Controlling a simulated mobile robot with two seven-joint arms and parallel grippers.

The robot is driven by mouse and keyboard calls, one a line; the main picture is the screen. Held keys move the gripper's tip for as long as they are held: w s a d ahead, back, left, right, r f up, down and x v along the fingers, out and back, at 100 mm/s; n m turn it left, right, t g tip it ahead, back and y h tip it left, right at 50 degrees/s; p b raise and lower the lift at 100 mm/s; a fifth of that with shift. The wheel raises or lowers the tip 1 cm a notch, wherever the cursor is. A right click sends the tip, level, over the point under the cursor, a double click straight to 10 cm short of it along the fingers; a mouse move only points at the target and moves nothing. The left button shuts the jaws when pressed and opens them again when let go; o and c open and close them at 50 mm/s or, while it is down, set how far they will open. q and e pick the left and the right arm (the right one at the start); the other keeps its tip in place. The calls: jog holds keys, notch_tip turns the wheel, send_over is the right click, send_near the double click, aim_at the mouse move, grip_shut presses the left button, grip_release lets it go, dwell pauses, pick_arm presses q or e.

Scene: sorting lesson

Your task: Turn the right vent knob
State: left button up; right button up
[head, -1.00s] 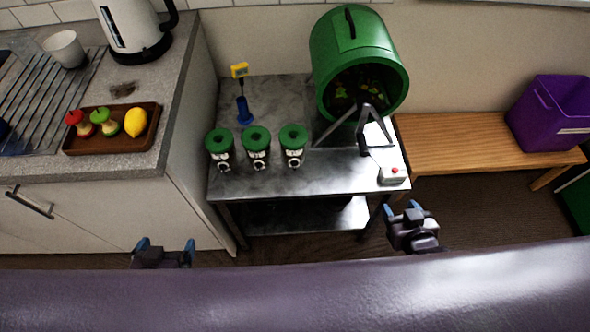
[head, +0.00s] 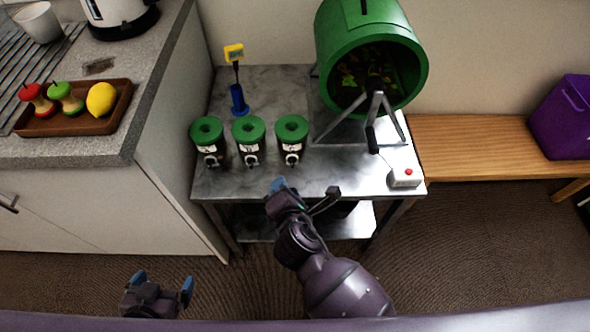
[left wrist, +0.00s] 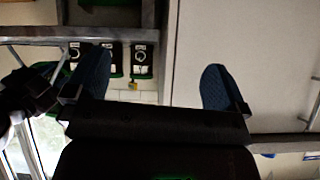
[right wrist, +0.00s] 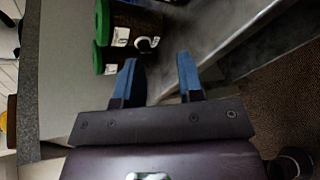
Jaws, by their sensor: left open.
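Three dark jars with green lids stand in a row on the metal table. The right jar (head: 292,132) has its vent knob (head: 291,159) low on its front, a small pale ring-like shape; its turn is too small to read. My right gripper (head: 285,192) is in front of the table's front edge, below and apart from that knob. In the right wrist view its blue fingers (right wrist: 160,80) are apart with nothing between them; a knob (right wrist: 147,43) shows beyond, on which jar I cannot tell. My left gripper (head: 160,284) is open and empty, low at the left.
The middle jar (head: 249,136) and left jar (head: 208,138) stand close beside the right one. A green drum (head: 328,60) on metal legs and a white box with a red button (head: 405,177) are to the right. A blue stand with yellow top (head: 238,98) is behind.

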aim_at(292, 166)
jog(key=w+f+n+b, duration=0.1)
jog(key=w+n, duration=0.1)
jog(key=n, duration=0.1)
jog(key=w+d+f+n+h+b, duration=0.1)
jog(key=w+f+n, duration=0.1)
jog(key=w+n, duration=0.1)
jog(key=w+f+n+h+b, duration=0.1)
jog(key=w+n, duration=0.1)
jog(key=n, duration=0.1)
jog(key=shift+w+d+f, duration=0.15)
jog(key=shift+d+f, duration=0.15)
jog(key=shift+d, duration=0.1)
jog(key=shift+w+f, duration=0.15)
jog(key=shift+w, duration=0.45)
pick_arm(q)
jog(key=f, duration=0.2)
jog(key=shift+s+f+g, duration=0.3)
jog(key=shift+s+f, duration=0.05)
jog(key=shift+s, duration=0.05)
pick_arm(e)
jog(key=shift+w+t, duration=0.25)
jog(key=shift+t, duration=0.05)
pick_arm(q)
jog(key=shift+d, duration=0.1)
pick_arm(e)
jog(key=c, duration=0.6)
pick_arm(q)
jog(key=shift+s, duration=0.2)
pick_arm(e)
grip_shut()
